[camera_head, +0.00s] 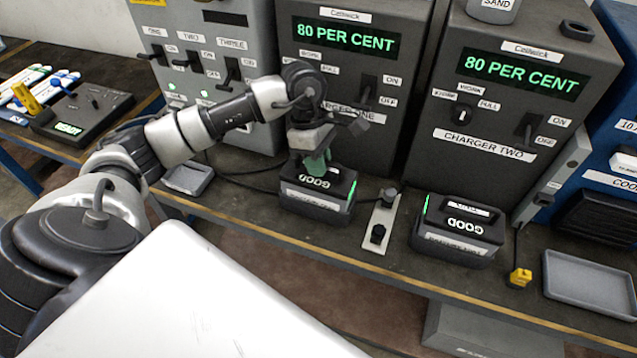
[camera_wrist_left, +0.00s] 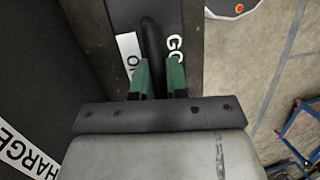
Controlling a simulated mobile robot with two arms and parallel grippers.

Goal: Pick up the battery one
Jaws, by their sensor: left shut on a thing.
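The battery in front of charger one (camera_head: 312,199) is a dark box with a lit "GOOD" label and a green light strip. It sits on the bench. My left gripper (camera_head: 317,165) comes down on it from above, with green fingertips shut on its top handle. In the left wrist view the green fingers (camera_wrist_left: 160,78) stand on both sides of the dark handle (camera_wrist_left: 153,45). A second battery (camera_head: 457,230), also marked "GOOD", sits to the right in front of charger two. My right gripper is not in view.
Charger one (camera_head: 345,65) and charger two (camera_head: 497,110) stand close behind the batteries, both reading 80 PER CENT. A switch plate (camera_head: 381,222) lies between the batteries. Grey trays lie at left (camera_head: 188,178) and right (camera_head: 590,283). The bench's front edge is near.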

